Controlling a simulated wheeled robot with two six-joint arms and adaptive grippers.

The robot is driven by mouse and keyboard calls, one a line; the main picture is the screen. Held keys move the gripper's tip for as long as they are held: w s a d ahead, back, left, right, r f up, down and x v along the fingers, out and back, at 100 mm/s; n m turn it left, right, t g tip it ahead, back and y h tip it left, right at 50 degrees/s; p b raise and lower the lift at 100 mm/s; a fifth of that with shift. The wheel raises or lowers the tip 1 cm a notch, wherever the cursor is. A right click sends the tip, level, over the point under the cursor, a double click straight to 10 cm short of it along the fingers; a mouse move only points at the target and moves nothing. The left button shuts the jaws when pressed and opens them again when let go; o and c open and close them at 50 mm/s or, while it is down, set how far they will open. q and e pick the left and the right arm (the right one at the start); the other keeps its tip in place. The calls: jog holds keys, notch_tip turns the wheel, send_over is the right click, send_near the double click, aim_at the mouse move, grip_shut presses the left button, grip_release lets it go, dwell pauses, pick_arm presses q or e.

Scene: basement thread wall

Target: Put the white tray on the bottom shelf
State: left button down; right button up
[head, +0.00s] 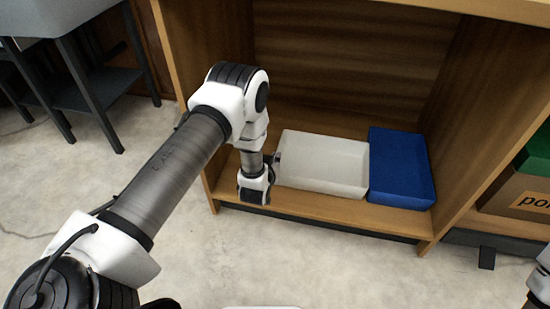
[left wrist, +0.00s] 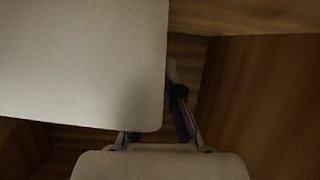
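The white tray (head: 322,163) sits on the bottom shelf (head: 320,207) of the wooden unit, level as far as I can see, directly left of a blue tray. My left gripper (head: 274,165) is at the white tray's left end, mostly hidden behind my wrist. In the left wrist view the pale tray surface (left wrist: 80,60) fills the upper left. My right gripper is out of view.
The blue tray (head: 401,170) stands close against the white tray's right side. The unit's side panels (head: 190,90) bound the shelf. A cardboard box (head: 518,197) is at the far right. A dark-legged table (head: 85,85) stands at the left, with open floor in front.

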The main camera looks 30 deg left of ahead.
pick_arm(q)
jog(key=shift+f+b, duration=0.3)
jog(key=shift+f, duration=0.2)
dwell(0.3)
jog(key=c, duration=1.2)
grip_release()
jog(key=shift+c, duration=0.2)
jog(key=v, duration=1.2)
